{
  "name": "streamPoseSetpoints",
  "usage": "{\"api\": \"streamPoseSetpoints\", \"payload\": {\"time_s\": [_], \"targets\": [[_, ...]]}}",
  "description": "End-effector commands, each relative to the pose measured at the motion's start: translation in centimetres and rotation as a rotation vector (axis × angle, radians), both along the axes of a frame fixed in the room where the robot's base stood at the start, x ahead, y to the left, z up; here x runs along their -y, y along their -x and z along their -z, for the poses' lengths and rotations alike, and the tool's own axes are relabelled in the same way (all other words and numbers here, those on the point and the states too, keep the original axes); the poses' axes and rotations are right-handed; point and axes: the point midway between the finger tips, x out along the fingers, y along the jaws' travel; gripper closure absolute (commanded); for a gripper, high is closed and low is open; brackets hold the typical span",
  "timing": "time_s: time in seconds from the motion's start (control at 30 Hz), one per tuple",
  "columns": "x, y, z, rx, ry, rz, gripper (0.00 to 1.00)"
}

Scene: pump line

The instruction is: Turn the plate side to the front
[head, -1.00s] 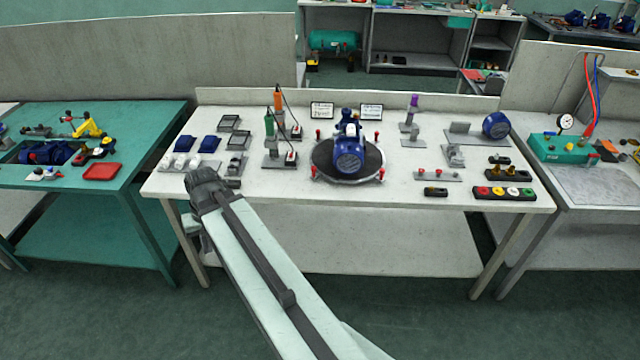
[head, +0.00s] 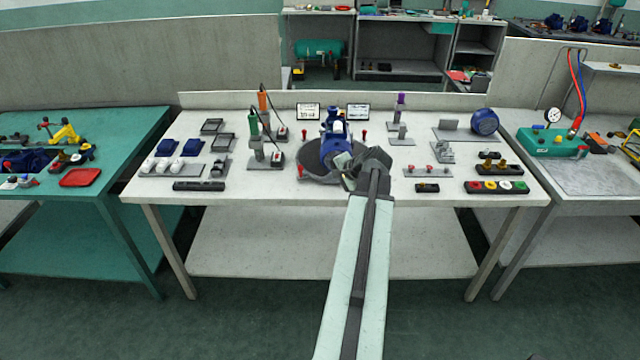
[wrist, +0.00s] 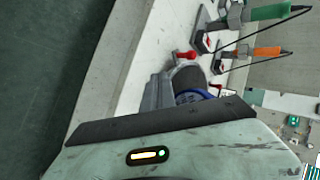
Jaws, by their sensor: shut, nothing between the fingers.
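The blue pump (head: 333,148) stands on a round dark turntable (head: 312,172) with red pegs on its rim, in the middle of the white bench. My gripper (head: 350,172) is shut and empty at the turntable's front right, in front of the pump. It hides part of the disc and the pump's lower right. I cannot tell whether it touches either. No plate can be made out clearly on the pump. In the wrist view, the dark turntable (wrist: 187,78), a red peg (wrist: 190,55) and a bit of the blue pump (wrist: 196,96) show past my own wrist.
Green and orange-handled tools on stands (head: 258,140) are left of the turntable. A small plate with red knobs (head: 428,171) and a strip of coloured buttons (head: 497,187) lie to the right. Two small signs (head: 308,111) stand behind. The bench's front strip is mostly clear.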

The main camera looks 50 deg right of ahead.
Motion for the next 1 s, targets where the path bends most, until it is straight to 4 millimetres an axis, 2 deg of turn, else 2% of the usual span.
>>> {"api": "streamPoseSetpoints", "payload": {"time_s": [0.03,0.1,0.37,0.43,0.6,0.97,1.0], "targets": [[0.2,-0.8,1.5,0.000,0.002,-0.003,1.00],[0.4,-1.9,2.7,-0.001,0.001,-0.004,1.00],[1.1,-6.0,6.5,-0.001,0.000,-0.003,1.00],[1.3,-7.3,5.7,-0.001,0.001,-0.004,1.00],[1.6,-9.2,5.6,-0.002,0.001,-0.003,1.00],[1.6,-9.7,5.6,-0.002,0.000,-0.001,1.00],[-0.9,-9.2,5.6,-0.002,0.001,-0.001,1.00]]}}
